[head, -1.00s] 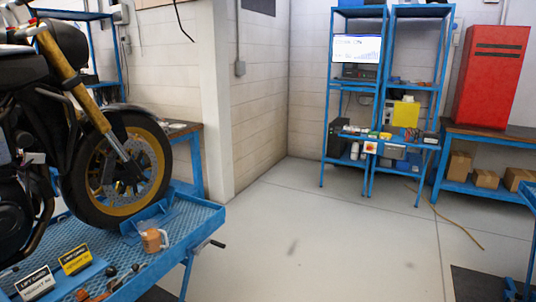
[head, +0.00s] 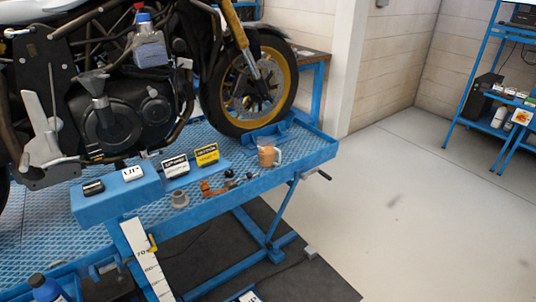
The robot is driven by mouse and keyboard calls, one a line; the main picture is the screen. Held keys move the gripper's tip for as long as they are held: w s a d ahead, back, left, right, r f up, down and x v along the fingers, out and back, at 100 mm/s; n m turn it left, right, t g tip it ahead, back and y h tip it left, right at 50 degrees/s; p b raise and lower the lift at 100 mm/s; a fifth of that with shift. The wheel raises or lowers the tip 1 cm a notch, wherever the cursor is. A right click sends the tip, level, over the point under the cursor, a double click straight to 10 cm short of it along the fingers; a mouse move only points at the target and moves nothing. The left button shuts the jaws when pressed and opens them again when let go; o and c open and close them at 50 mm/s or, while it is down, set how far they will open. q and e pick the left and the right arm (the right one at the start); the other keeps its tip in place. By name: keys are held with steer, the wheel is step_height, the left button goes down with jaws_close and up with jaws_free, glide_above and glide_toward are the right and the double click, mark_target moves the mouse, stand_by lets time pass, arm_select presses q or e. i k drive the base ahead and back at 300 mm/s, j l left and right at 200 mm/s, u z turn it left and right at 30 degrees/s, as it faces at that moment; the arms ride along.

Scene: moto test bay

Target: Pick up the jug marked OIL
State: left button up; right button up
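No OIL marking is readable on any container. A small orange-brown jug or mug (head: 266,155) with a pale handle on its right stands upright near the right end of the blue lift table (head: 318,152), by the motorcycle's front wheel. Neither of my grippers is in view.
A motorcycle (head: 120,100) stands on the lift table. Small signs (head: 206,155), a grey cup-like part (head: 179,198) and loose parts lie along its near edge. A crank handle (head: 322,175) juts out right. Blue shelves (head: 470,100) stand far right. The floor (head: 400,220) between is clear.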

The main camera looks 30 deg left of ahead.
mark_target(267, 149)
steer(key=i+u, duration=0.25)
steer(key=i, duration=0.2)
steer(key=i+u, duration=0.25)
steer(key=i, duration=0.2)
steer(key=i+l+u, duration=0.2)
steer(key=i, duration=0.25)
steer(key=i+l+u, duration=0.25)
steer(key=i, duration=0.2)
steer(key=j, duration=0.1)
